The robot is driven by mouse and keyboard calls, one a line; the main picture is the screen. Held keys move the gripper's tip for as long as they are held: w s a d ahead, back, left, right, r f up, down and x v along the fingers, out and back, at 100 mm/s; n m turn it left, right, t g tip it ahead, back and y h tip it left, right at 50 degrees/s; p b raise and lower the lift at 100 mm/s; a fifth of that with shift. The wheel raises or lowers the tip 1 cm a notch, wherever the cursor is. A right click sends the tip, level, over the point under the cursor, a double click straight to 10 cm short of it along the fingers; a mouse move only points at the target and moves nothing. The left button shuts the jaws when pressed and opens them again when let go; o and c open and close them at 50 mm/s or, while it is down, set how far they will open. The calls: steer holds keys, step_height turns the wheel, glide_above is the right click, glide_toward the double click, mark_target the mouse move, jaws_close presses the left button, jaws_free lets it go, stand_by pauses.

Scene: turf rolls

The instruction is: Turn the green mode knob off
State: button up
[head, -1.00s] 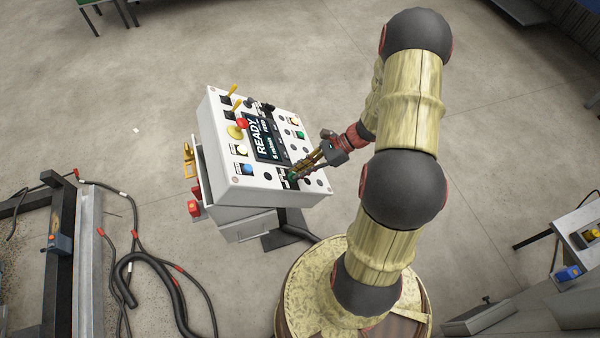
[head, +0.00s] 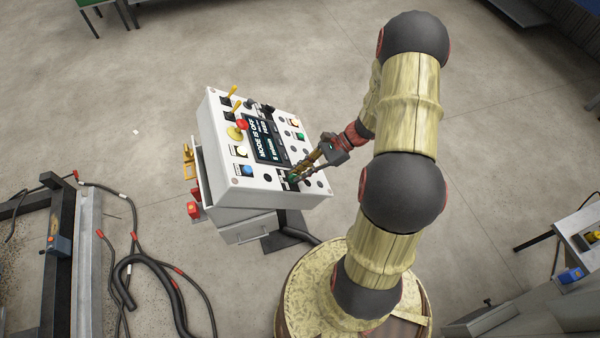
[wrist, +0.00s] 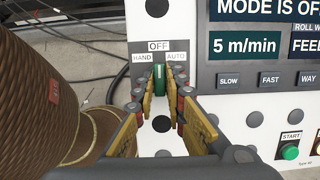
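The green mode knob (wrist: 159,77) sits under the OFF, HAND and AUTO labels on the white control panel (head: 222,125). Its grip stands upright in the wrist view, in line with the OFF label (wrist: 159,46). My gripper (wrist: 159,80) has its fingertips on either side of the knob, close against it, and looks shut on it. In the head view my gripper (head: 294,178) reaches to the panel's lower edge, and its fingers hide most of the knob. The panel's screen (wrist: 265,28) reads "MODE IS OF", cut off at the picture's edge.
SLOW, FAST and WAY buttons (wrist: 269,79) lie right of the knob, and a green START button (wrist: 290,152) lies lower right. A yellow mushroom base with a red button (head: 241,124) and yellow levers stand at the panel's far side. Cables (head: 150,265) lie on the floor at left.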

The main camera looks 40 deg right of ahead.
steer(key=o, duration=0.4)
steer(key=shift+s+a+f, duration=0.15)
steer(key=shift+d+r, duration=0.25)
steer(key=v, duration=1.1)
steer(key=shift+d, duration=0.2)
